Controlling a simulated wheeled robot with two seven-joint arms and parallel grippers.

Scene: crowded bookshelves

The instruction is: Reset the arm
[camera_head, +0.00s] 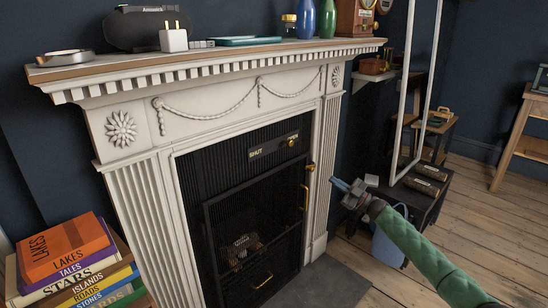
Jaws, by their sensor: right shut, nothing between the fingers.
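My right gripper (337,182) is in the middle right of the head view, on the end of my green-sleeved arm that comes in from the lower right. Its fingers are together and hold nothing. I cannot tell how large the gap is. My left arm and gripper are not in view.
The mantel shelf (200,62) holds a black speaker (140,29), a white plug adapter (174,41) and bottles. Stacked books (72,258) stand at lower left. A white frame (409,100), a low dark table (432,182) and a blue bucket (388,245) are near my arm. Floor at right is open.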

